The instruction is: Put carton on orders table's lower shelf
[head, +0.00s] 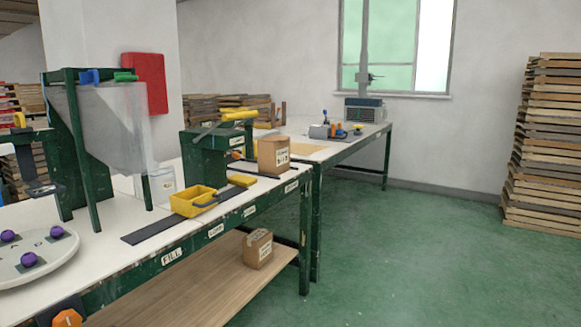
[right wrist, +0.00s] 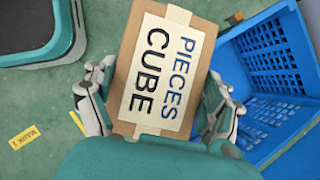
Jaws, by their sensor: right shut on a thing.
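My right gripper (right wrist: 158,82) is shut on a brown carton (right wrist: 122,60) with a white label reading "PIECES CUBE". The carton is between its two fingers in the right wrist view, above a green floor. In the head view a long white-topped table with a green frame has a wooden lower shelf (head: 185,292). A small labelled carton (head: 258,248) sits on that shelf near its right end. Another carton (head: 273,155) stands on the tabletop. I cannot tell which table is the orders table. Neither gripper shows in the head view.
A blue crate (right wrist: 262,45) is right of the held carton. The shelf's front left is bare. On the tabletop are a yellow bin (head: 192,203), a hopper (head: 112,125) and a round plate (head: 45,268). A second table (head: 345,147) stands behind. Green floor is clear at right.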

